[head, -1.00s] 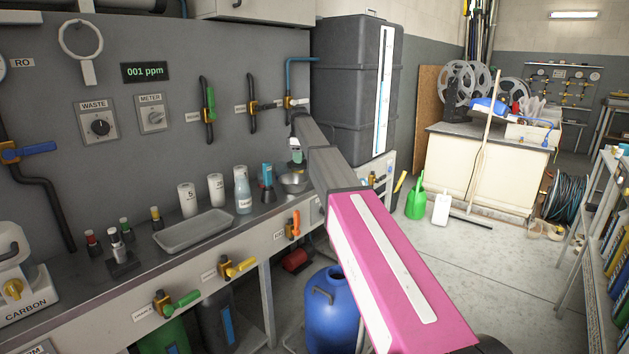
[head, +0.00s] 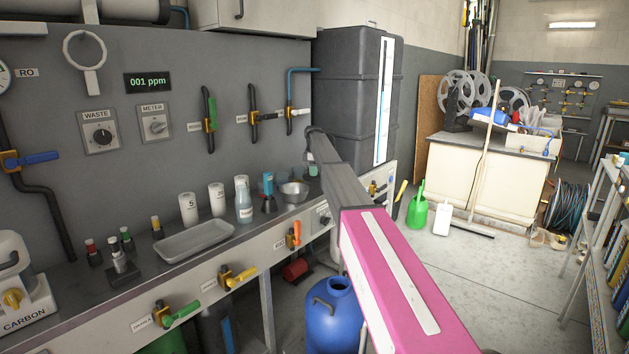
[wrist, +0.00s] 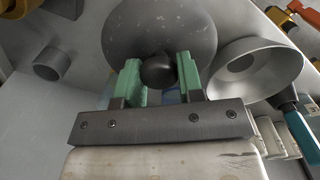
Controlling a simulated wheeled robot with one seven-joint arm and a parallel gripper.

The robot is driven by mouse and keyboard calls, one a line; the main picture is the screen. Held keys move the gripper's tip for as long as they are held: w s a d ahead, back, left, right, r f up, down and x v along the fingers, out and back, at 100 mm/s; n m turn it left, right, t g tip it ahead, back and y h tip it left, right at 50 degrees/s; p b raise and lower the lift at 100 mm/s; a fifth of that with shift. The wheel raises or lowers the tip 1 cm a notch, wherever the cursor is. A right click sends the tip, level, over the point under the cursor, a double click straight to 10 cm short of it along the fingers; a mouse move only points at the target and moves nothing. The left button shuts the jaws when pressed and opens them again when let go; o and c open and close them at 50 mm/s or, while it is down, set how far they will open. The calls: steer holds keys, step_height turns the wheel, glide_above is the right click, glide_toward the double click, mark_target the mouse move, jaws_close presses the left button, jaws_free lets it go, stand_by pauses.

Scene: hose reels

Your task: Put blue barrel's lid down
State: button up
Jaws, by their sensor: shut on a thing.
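In the wrist view, my gripper (wrist: 159,72) has green fingers closed on the black knob of a round dark grey lid (wrist: 150,28), which I take for the barrel's lid. The lid lies just beyond the fingertips, beside a metal bowl (wrist: 277,62). In the head view, the blue barrel (head: 333,325) stands on the floor below the bench, with its top opening uncovered. My gripper is at the far end of my arm, near the back right of the bench, mostly hidden. The lid is not clear there. I cannot tell whether it touches the bench.
The steel bowl (head: 293,191), bottles and white cups (head: 217,199) crowd the bench (head: 122,293). The dark tank (head: 350,95) stands behind my arm. Coloured valve handles project from the bench front.

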mark_target(315, 178)
steer(key=shift+w+d+f, duration=0.15)
steer(key=shift+d+f, duration=0.05)
steer(key=shift+d, duration=0.1)
steer(key=shift+f, duration=1.95)
steer(key=shift+f, duration=0.1)
steer(key=o, duration=0.9)
